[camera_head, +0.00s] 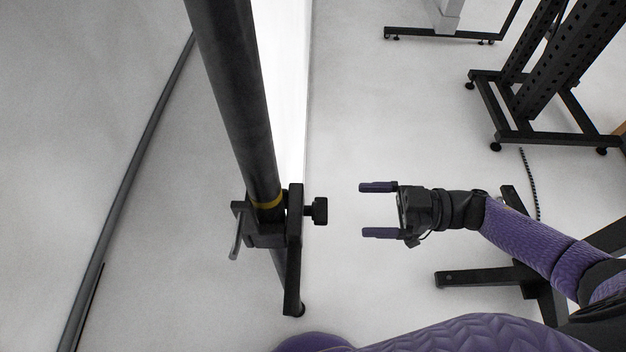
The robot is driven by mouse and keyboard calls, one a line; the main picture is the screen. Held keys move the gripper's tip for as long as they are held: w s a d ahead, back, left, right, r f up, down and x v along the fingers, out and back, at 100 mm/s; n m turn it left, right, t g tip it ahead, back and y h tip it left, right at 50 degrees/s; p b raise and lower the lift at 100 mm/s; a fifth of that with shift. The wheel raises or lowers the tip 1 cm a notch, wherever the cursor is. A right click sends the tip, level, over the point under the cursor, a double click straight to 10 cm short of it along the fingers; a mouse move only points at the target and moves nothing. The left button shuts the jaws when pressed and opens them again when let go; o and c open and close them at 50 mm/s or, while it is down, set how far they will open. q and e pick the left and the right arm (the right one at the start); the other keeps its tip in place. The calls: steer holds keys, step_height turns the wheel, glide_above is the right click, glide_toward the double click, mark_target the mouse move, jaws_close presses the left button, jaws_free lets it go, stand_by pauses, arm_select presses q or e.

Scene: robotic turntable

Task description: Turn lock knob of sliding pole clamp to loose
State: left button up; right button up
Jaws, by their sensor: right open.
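The sliding pole clamp (266,236) is a dark bracket around the lower part of a thick dark pole (230,90), just below a yellow band. Its black lock knob (319,211) sticks out on the clamp's right side. A grey lever (236,236) hangs on the clamp's left side. My right gripper (378,210) comes in from the right, with its two purple-tipped fingers apart and pointing left toward the knob. The gripper is empty, and a gap lies between its fingertips and the knob. My left gripper is not in view.
A dark foot bar (291,280) runs below the clamp to the floor. A long thin grey tube (128,180) crosses the left side. Black metal frames (530,135) stand at the upper right. Bare pale floor lies between the clamp and these frames.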

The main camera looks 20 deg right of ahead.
mark_target(321, 209)
steer(key=x, duration=0.8)
steer(key=shift+a, duration=0.3)
